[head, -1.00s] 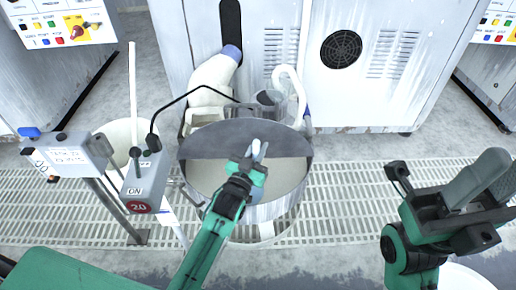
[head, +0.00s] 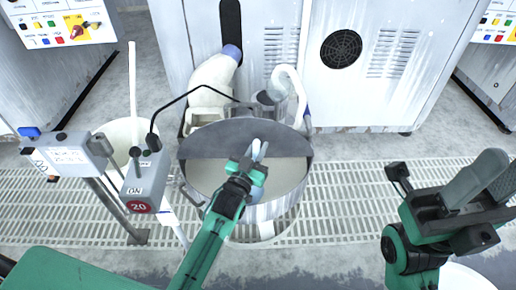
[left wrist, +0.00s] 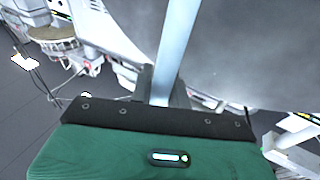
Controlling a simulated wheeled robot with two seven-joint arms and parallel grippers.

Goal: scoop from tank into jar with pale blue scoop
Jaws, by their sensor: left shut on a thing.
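The tank (head: 290,192) is a round steel vessel in the middle of the head view. A dark half cover spans its back, and pale grey liquid shows in front. My left gripper (head: 254,166) is over the tank's opening, shut on the pale blue scoop (head: 257,150). Only the scoop's handle shows; its bowl is hidden. The handle (left wrist: 174,45) also rises from the jaws in the left wrist view. My right gripper (head: 488,186) is at the far right, empty, with its fingers apart. I cannot make out the jar for certain.
A control box with a red dial (head: 139,206) stands on a post left of the tank. A white bucket (head: 122,132) is behind it. A white round thing (head: 466,278) is partly hidden below my right gripper. Grey cabinets (head: 400,95) close off the back.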

